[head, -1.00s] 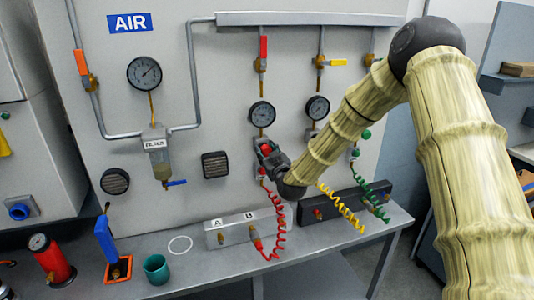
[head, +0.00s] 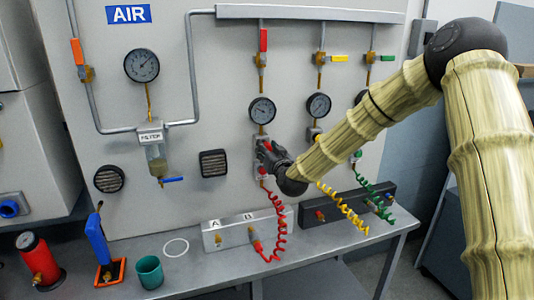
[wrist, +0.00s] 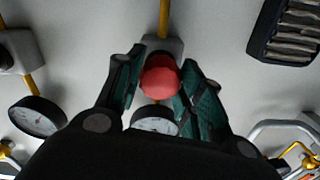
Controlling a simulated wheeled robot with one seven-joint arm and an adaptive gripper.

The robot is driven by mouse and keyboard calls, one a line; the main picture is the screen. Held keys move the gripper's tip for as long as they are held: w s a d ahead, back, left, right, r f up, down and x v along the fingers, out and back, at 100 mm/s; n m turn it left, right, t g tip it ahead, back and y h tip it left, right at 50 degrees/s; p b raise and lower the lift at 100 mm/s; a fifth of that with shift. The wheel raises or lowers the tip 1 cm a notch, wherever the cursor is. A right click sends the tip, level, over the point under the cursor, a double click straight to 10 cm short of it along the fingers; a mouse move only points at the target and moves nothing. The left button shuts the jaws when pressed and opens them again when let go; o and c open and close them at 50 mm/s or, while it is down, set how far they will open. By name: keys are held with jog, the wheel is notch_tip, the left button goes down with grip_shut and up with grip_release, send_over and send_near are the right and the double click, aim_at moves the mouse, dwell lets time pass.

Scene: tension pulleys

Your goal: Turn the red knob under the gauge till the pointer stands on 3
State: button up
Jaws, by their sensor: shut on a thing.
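The red knob (wrist: 159,78) sits between the two green-padded fingers of my gripper (wrist: 158,84) in the wrist view. My gripper is shut on it. In the head view my gripper (head: 266,150) covers most of the knob, just under the middle gauge (head: 262,110). That gauge has a dark rim and a pale dial with a pointer. Its numbers are too small to read, so I cannot tell where the pointer stands. In the wrist view the gauge (wrist: 155,122) is partly hidden behind my gripper.
Another gauge (head: 318,106) hangs to the right, and a larger gauge (head: 142,65) is at upper left. A red coiled hose (head: 279,225) hangs below my gripper to the A/B block (head: 233,235). A teal cup (head: 149,271) stands on the bench.

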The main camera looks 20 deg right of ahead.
jog(key=o, duration=1)
jog(key=shift+d, duration=0.15)
jog(key=shift+s, duration=0.1)
jog(key=s, duration=1.2)
jog(key=shift+d, duration=0.2)
